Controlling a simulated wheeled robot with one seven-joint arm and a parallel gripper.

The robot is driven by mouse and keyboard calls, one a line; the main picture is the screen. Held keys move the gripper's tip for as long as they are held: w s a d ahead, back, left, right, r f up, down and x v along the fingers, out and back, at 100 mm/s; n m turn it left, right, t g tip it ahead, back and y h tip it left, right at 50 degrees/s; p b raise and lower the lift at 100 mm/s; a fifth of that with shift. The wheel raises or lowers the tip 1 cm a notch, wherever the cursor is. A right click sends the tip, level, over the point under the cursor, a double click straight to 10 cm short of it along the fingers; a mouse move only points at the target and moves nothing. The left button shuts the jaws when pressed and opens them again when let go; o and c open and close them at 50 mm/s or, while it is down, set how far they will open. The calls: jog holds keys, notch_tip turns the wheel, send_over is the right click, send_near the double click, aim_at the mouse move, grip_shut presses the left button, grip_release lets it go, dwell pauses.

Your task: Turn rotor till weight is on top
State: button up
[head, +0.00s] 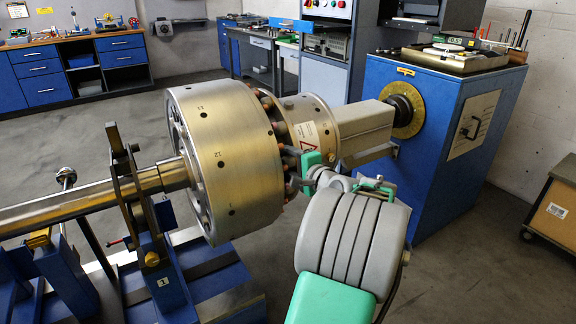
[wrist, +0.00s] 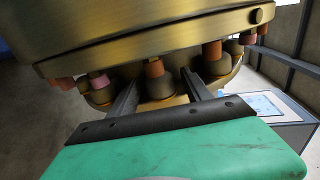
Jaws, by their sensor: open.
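The rotor (head: 228,150) is a large brass-coloured metal drum on a horizontal shaft (head: 90,203). A ring of orange-brown pegs in dark cups runs along its flange edge; it also shows in the wrist view (wrist: 150,35). One peg (wrist: 98,79) looks pinker than the others. I cannot tell which part is the weight. My gripper (head: 287,166) is at the flange on the rotor's near right side. In the wrist view its open fingers (wrist: 160,82) stand either side of one orange peg (wrist: 155,68) and its cup. I cannot tell whether they touch it. My arm hides part of the flange.
A blue support stand (head: 160,275) holds the shaft at left. Workbenches (head: 80,65) line the back wall. Open grey floor (head: 470,270) lies at right.

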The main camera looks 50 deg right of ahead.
jog(key=shift+w+d, duration=0.1)
jog(key=shift+w, duration=0.25)
jog(key=shift+c, duration=0.3)
grip_shut()
jog(key=shift+f, duration=0.1)
dwell(0.8)
